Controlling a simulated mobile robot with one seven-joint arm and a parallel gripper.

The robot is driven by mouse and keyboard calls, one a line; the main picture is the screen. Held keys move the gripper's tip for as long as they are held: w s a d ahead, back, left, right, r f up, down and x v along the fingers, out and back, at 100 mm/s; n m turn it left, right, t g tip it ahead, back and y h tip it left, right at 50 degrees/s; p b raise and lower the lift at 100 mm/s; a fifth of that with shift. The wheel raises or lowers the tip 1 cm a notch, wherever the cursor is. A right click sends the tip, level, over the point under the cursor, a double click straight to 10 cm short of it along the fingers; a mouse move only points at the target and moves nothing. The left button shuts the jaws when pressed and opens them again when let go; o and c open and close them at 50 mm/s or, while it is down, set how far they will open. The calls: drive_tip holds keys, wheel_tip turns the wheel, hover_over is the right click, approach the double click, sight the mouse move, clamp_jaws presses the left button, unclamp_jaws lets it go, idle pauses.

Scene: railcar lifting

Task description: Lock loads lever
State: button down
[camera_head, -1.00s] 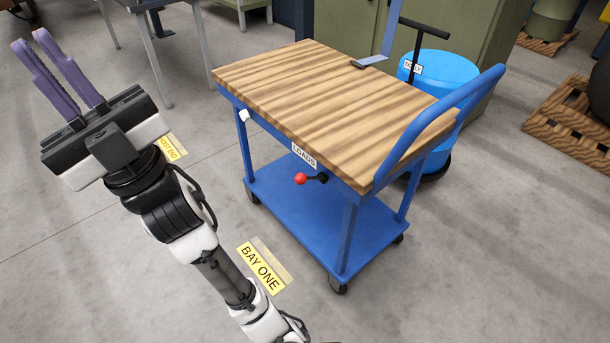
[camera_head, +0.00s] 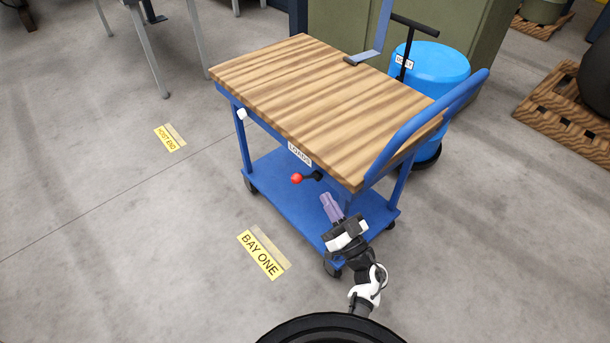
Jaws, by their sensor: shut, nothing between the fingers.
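The loads lever (camera_head: 306,178) is a short dark arm with a red ball knob, under the tabletop edge of the blue cart. It points to the left in the picture. A white LOADS label (camera_head: 299,154) sits above it on the cart's side. My gripper (camera_head: 327,198) has purple fingers, close together and empty. It is just below and to the right of the lever, apart from it in the picture, in front of the cart's near leg. Whether the fingertips touch the leg I cannot tell.
The cart has a striped wooden top (camera_head: 320,95), a blue lower shelf (camera_head: 285,195) and a blue push handle (camera_head: 420,130) at the right. A blue drum (camera_head: 440,75) stands behind it. A yellow BAY ONE floor label (camera_head: 260,254) lies on clear floor at the front left.

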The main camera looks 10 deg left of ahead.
idle(0.3)
wheel_tip(320, 180, up, 5)
drive_tip(key=p, duration=0.3)
hover_over(306, 178)
drive_tip(key=s+d, duration=0.1)
drive_tip(key=s, duration=0.2)
drive_tip(key=shift+s+a+f, duration=0.1)
drive_tip(key=shift+a+f, duration=0.05)
drive_tip(key=shift+f, duration=0.9)
drive_tip(key=shift+a+f, duration=0.15)
drive_tip(key=shift+f, duration=0.9)
drive_tip(key=shift+b, duration=0.35)
drive_tip(key=shift+s+a+f+n+b, duration=0.15)
drive_tip(key=shift+f+n+b, duration=0.15)
drive_tip(key=shift+n, duration=0.2)
